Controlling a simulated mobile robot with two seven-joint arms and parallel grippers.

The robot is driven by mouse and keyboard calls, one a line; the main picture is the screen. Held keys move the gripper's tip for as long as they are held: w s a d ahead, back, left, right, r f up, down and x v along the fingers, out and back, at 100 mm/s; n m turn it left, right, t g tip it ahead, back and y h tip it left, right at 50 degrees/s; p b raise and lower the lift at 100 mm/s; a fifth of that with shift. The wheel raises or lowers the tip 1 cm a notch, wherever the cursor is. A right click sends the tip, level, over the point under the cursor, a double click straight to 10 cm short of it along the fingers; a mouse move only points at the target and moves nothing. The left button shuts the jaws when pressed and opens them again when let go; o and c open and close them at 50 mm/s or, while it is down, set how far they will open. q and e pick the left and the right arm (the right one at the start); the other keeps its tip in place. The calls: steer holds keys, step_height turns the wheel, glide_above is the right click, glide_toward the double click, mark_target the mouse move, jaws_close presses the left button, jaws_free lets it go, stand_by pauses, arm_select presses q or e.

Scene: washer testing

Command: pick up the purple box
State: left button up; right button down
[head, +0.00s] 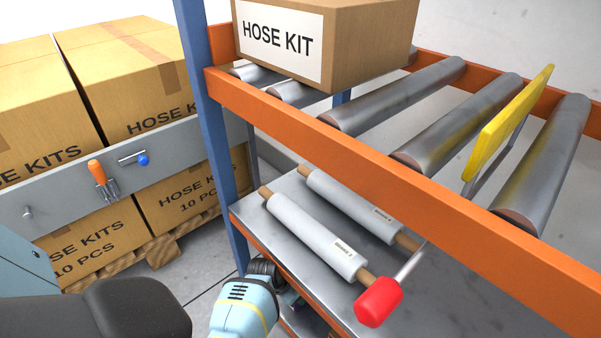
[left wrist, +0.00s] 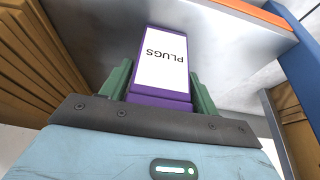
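The purple box (left wrist: 160,97) has a white label reading PLUGS, upside down in the left wrist view. It lies between the two green fingers of my left gripper (left wrist: 160,90), close to the palm. The fingers press along both sides with no clear gap. In the head view my left gripper (head: 280,285) is at the bottom centre, beside the lower shelf's front left corner. Only a small dark purple patch shows at its fingers there, and the box is mostly hidden. My right gripper is not in view.
An orange-framed roller rack (head: 340,150) holds a HOSE KIT box (head: 365,45) above a grey lower shelf (head: 450,300). Cartons (head: 185,200) stand at left.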

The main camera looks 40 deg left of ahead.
arm_select(q)
steer(key=c, duration=0.7)
steer(key=shift+c, duration=0.8)
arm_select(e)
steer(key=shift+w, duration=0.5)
arm_select(q)
steer(key=shift+r, duration=0.1)
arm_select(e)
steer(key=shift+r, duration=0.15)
